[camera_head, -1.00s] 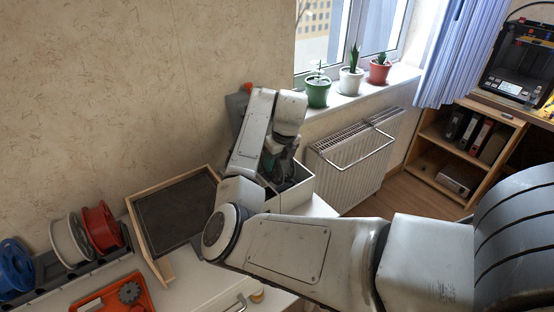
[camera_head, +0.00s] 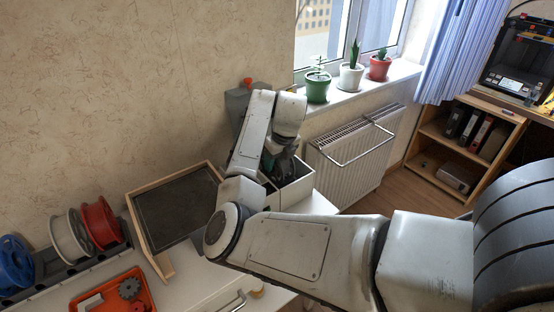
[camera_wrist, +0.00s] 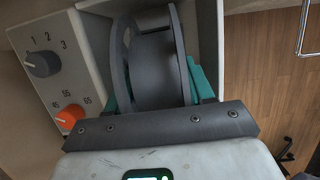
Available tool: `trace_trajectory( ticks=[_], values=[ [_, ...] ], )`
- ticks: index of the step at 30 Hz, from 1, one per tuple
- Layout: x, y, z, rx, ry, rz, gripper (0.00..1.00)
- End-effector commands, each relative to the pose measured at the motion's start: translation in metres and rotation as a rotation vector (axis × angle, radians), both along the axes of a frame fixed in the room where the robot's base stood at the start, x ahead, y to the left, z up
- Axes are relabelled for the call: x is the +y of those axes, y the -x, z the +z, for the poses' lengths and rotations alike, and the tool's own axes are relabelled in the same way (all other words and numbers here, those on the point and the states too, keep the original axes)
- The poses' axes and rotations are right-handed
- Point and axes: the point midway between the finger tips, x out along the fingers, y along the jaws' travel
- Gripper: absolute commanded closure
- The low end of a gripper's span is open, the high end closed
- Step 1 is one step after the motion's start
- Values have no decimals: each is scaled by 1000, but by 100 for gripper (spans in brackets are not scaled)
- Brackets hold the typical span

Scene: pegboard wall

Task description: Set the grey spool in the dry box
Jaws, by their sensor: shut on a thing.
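The grey spool (camera_wrist: 152,65) is between the teal fingers of my gripper (camera_wrist: 162,88), which is shut on it. In the wrist view the spool stands on edge between the white walls of the dry box (camera_wrist: 209,40). Whether it touches the box floor is hidden. In the head view the dry box (camera_head: 296,190) stands open on the white worktop, with my gripper (camera_head: 276,165) at its opening. My wrist covers part of the box, and the dark spool (camera_head: 284,168) shows only in part.
A grey control unit with a dark dial (camera_wrist: 42,64) and an orange knob (camera_wrist: 69,117) adjoins the box. A wood-framed dark tray (camera_head: 175,210), an orange parts tray (camera_head: 112,294) and a rack with red (camera_head: 101,222), white and blue spools lie left. A radiator (camera_head: 350,150) stands right.

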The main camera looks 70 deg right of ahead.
Motion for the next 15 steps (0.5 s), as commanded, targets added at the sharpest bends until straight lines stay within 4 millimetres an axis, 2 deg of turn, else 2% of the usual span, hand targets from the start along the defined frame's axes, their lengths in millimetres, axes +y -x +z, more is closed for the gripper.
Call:
trace_trajectory(
  ticks=[5, 6, 15],
  values=[
    [0, 0, 0, -1, 1, 0, 86],
    [0, 0, 0, -1, 1, 0, 46],
    [0, 0, 0, 0, 0, 0, 18]
  ],
)
